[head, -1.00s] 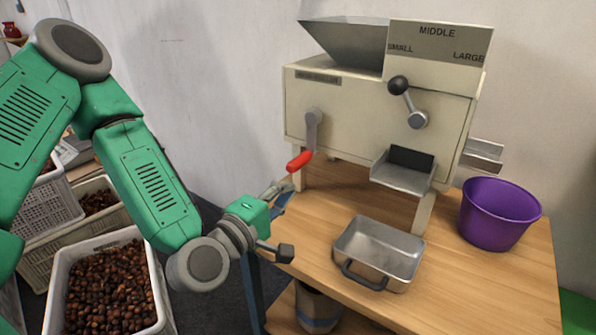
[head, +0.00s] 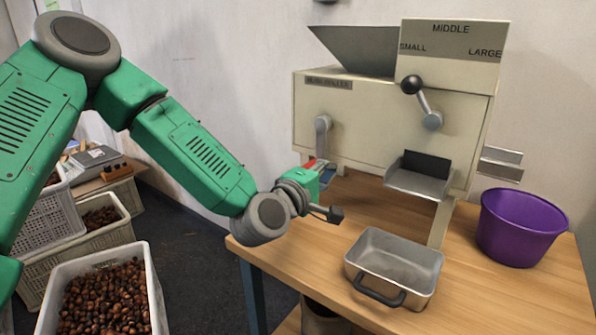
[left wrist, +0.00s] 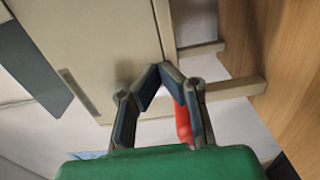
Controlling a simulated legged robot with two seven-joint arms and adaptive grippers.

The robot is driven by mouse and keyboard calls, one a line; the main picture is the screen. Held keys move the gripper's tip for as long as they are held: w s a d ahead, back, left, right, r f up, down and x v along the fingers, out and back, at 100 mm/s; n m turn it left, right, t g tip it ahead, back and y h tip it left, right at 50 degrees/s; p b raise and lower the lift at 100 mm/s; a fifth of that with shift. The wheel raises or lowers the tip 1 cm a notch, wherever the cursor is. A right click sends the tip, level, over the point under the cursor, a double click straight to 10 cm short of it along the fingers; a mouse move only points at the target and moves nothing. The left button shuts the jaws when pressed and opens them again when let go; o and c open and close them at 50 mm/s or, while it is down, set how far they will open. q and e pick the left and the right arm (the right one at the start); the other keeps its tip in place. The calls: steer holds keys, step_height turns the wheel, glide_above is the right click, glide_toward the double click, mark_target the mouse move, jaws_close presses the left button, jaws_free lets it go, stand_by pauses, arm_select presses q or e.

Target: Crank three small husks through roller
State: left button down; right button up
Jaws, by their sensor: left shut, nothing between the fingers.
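The cream husk roller machine (head: 375,125) stands on the wooden table with a hopper on top. Its side crank (head: 322,125) hangs downward, and the red crank handle (head: 309,164) is mostly hidden behind my left gripper (head: 327,172). In the left wrist view, the fingertips (left wrist: 160,70) meet with nothing between them. The red handle (left wrist: 183,121) shows beside and behind the right finger; I cannot tell whether they touch. A black-knobbed selector lever (head: 421,102) sits below the SMALL, MIDDLE and LARGE labels. My right gripper is not in view. No husks are visible in the machine.
A metal tray (head: 437,259) sits below the outlet chute (head: 417,181). A purple bucket (head: 518,229) stands at the right of the table (head: 316,253). Crates of chestnuts, including a white one (head: 154,286), are on the floor at left.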

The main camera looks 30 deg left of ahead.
arm_select(q)
steer(key=a, duration=0.1)
steer(key=a+f, duration=0.1)
steer(key=a, duration=0.1)
steer(key=a+f, duration=0.1)
steer(key=a, duration=0.1)
steer(key=shift+w+a+f+b, duration=0.1)
steer(key=shift+w+a+b, duration=0.1)
steer(key=shift+w+b, duration=0.15)
steer(key=w+a+r+p, duration=0.1)
steer(key=a+r+p, duration=0.8)
steer(key=r+p, duration=0.3)
steer(key=s+d+r+p, duration=0.2)
steer(key=d+r+p, duration=0.1)
steer(key=d+r, duration=0.4)
steer(key=d+f+b, duration=0.5)
steer(key=d, duration=0.5)
step_height(320, 180, down, 12)
steer(key=a+b, duration=0.3)
steer(key=b, duration=0.7)
steer(key=a, duration=0.2)
steer(key=a+f, duration=0.1)
steer(key=a, duration=0.1)
steer(key=w+a, duration=0.1)
steer(key=a, duration=0.1)
steer(key=shift+a+f, duration=0.35)
steer(key=shift+f, duration=0.05)
steer(key=shift+a+p, duration=0.25)
steer(key=shift+p, duration=0.05)
